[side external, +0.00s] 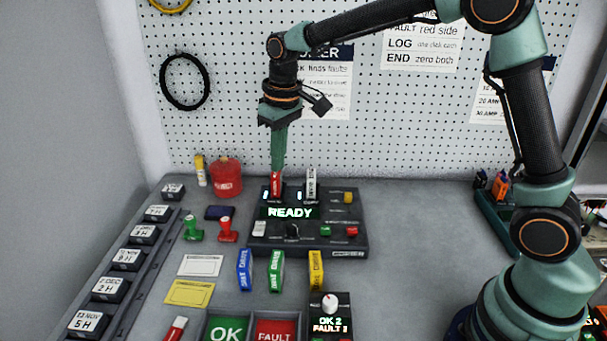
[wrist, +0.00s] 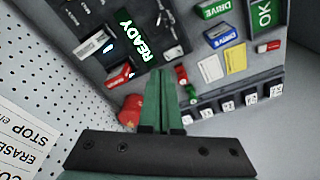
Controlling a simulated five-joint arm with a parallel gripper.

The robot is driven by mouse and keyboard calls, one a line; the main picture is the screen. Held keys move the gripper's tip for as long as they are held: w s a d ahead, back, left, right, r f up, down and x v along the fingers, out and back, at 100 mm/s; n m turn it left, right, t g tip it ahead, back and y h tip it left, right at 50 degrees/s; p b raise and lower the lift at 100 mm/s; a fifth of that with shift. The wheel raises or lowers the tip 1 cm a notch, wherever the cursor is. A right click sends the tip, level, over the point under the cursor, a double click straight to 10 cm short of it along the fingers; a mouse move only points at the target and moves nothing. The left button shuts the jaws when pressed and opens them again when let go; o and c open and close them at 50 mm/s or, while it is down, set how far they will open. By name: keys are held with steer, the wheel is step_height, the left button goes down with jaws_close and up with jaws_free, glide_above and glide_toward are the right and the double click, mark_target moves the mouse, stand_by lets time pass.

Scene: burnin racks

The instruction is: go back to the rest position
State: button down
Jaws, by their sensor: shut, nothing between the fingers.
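My gripper (side external: 278,168) hangs pointing down over the back left of the black test console, its green fingers shut. The fingertips are right above or at a red drive (side external: 277,184) that stands upright in the console's left slot; I cannot tell whether they touch. In the wrist view my gripper (wrist: 161,72) shows its fingers together with nothing between them, and the red drive (wrist: 118,76) lies to their left. The console (side external: 262,240) has a lit screen (side external: 290,213) reading READY. A white drive (side external: 311,182) stands in its right slot.
Blue (side external: 245,270), green (side external: 276,271) and yellow (side external: 316,269) drives stand in front of the console. Green OK (side external: 226,330) and red FAULT (side external: 276,331) trays lie nearer. A counter box (side external: 330,318) reads OK 2, FAULT 1. A red canister (side external: 226,177) stands left. The table right of the console is clear.

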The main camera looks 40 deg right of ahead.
steer(key=s+d+r+m+t, duration=0.1)
steer(key=s+d+r+t, duration=0.1)
steer(key=s, duration=0.7)
steer(key=s+d+r+m+t, duration=0.1)
steer(key=s+d+r+t, duration=0.1)
steer(key=s+d, duration=0.3)
steer(key=shift+s+r, duration=0.5)
steer(key=shift+s, duration=1.85)
steer(key=shift+d, duration=0.1)
